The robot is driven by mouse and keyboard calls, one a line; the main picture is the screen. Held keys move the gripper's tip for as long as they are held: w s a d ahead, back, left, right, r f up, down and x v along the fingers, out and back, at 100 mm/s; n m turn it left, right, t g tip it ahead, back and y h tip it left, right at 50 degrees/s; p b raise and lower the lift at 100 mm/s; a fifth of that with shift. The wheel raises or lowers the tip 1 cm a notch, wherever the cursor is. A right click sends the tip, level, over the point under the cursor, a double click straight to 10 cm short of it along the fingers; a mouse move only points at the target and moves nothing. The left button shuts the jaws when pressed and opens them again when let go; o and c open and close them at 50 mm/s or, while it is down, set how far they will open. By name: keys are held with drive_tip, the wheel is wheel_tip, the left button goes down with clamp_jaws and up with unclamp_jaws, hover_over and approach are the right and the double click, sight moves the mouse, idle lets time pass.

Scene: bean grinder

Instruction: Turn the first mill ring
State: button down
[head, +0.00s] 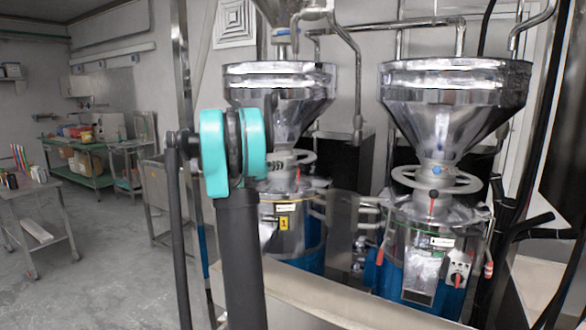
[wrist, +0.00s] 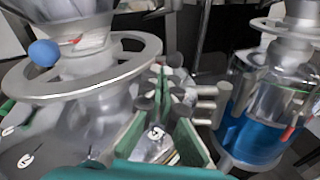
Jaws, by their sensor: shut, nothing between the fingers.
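The first mill (head: 286,240), with a yellow "1" label, stands in the middle of the head view under a shiny steel hopper (head: 280,80). Its ring (head: 303,157) shows only at the right part; my arm covers the rest. In the wrist view the ring (wrist: 110,78) is large at the left, a flat metal hoop around the mill neck with a blue ball knob (wrist: 44,53). My gripper (wrist: 166,108), with green-padded fingers, is shut and empty just right of the ring's near edge. Contact with the ring cannot be told. The head view hides the gripper behind my arm.
A second mill (head: 425,245) with its own ring (head: 435,181) and hopper (head: 455,85) stands at the right. Metal pipe stubs (wrist: 205,100) lie close right of my gripper. Tables (head: 40,190) stand at the left; the floor (head: 90,270) there is open.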

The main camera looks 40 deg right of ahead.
sight(300, 165)
drive_tip(key=a+g, duration=0.4)
drive_tip(key=a, duration=0.3)
drive_tip(key=shift+y, duration=0.3)
drive_tip(key=d, duration=0.4)
drive_tip(key=d+f, duration=0.1)
drive_tip(key=d, duration=0.8)
drive_tip(key=shift+s+d+f, duration=0.2)
drive_tip(key=shift+f, duration=0.05)
drive_tip(key=shift+s+d, duration=0.25)
drive_tip(key=shift+d, duration=0.35)
drive_tip(key=shift+s+d, duration=0.2)
drive_tip(key=shift+d, duration=0.35)
drive_tip(key=shift+a, duration=0.1)
drive_tip(key=a+r, duration=0.2)
drive_tip(key=a, duration=1.2)
drive_tip(key=shift+w, duration=0.2)
